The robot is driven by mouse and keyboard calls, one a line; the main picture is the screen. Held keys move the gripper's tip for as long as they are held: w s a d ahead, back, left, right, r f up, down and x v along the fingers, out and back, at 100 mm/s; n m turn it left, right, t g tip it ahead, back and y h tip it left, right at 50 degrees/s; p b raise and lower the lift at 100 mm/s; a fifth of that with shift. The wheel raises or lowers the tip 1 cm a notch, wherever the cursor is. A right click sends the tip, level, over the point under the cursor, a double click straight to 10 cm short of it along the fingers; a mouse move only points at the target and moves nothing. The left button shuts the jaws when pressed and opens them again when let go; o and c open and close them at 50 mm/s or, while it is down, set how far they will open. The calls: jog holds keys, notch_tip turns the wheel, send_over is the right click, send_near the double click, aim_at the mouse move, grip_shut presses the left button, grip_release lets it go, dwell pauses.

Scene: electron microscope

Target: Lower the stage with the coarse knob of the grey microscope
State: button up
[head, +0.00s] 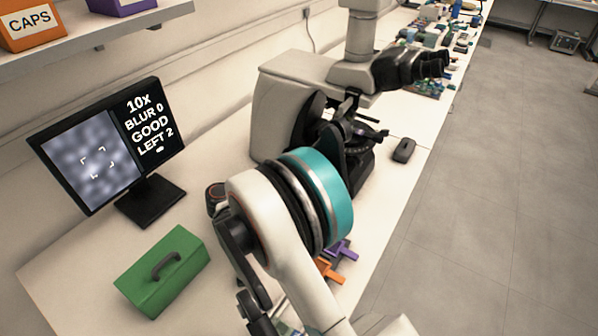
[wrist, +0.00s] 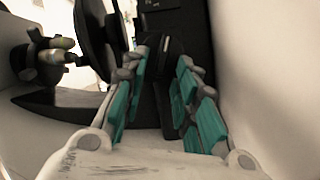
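The grey microscope (head: 290,95) stands on the bench in the head view, with black eyepieces (head: 410,66) at the right and a dark stage (head: 350,130) partly hidden by my arm. The coarse knob cannot be made out in the head view, and my gripper is hidden there. In the wrist view my gripper (wrist: 163,66) has its teal-padded fingers apart. A dark part with a pale slit (wrist: 164,44) shows between and beyond the fingertips; I cannot tell whether it is the knob or whether the fingers touch it. A black disc (wrist: 94,38) stands left of them.
A monitor (head: 110,150) reads "10x BLUR 0 GOOD LEFT 2" beside a blurry grey picture. A green box (head: 165,275) with a handle, a black mouse (head: 404,150), and orange (head: 328,271) and purple (head: 340,250) pieces lie on the bench. A pale wall (wrist: 270,80) stands close right of the gripper.

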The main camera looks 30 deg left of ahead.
jog(key=shift+v, duration=3.75)
jog(key=shift+d+r, duration=0.1)
jog(key=shift+r, duration=0.05)
